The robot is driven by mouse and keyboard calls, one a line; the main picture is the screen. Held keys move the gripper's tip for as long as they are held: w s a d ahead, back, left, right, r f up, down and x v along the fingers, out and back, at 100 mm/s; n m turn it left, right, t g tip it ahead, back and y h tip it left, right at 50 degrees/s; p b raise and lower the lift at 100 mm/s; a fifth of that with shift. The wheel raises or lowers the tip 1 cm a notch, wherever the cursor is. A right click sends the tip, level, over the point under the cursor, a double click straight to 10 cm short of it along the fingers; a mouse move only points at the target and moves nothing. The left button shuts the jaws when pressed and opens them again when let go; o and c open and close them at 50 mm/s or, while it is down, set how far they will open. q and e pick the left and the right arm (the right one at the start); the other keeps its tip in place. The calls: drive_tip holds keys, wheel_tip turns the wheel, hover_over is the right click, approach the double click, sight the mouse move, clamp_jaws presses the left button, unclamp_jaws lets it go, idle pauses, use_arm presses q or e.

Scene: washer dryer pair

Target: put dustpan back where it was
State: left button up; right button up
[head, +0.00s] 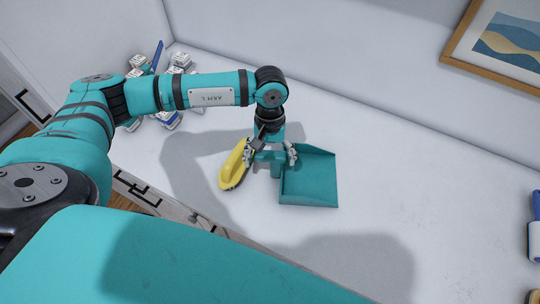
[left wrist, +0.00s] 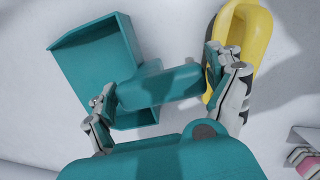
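The teal dustpan (head: 310,180) lies on the white counter, its handle pointing left; it also shows in the left wrist view (left wrist: 95,60). My left gripper (head: 270,153) is over the handle with its fingers wide apart, also in the left wrist view (left wrist: 162,95). One finger is near the pan end of the handle, the other near its free end beside the yellow tool. I cannot tell whether either finger touches the dustpan. My right gripper is not in view.
A yellow-handled tool (head: 234,166) lies close to the left of the dustpan handle. Several white boxes or bottles (head: 180,62) stand at the back left. A blue-and-white item (head: 535,226) is at the right edge. The counter right of the dustpan is clear.

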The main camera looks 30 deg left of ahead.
use_arm(q)
drive_tip(key=shift+o, duration=0.3)
drive_tip(key=shift+r, duration=0.3)
drive_tip(key=r+b, duration=0.1)
drive_tip(key=r, duration=0.2)
drive_tip(key=w+r+b, duration=0.1)
drive_tip(key=r+b, duration=0.1)
drive_tip(key=r, duration=0.2)
drive_tip(key=r+b, duration=0.1)
drive_tip(key=r, duration=0.2)
drive_tip(key=shift+w+a+r+b, duration=0.25)
drive_tip(key=shift+a+b, duration=0.15)
drive_tip(key=shift+r, duration=0.55)
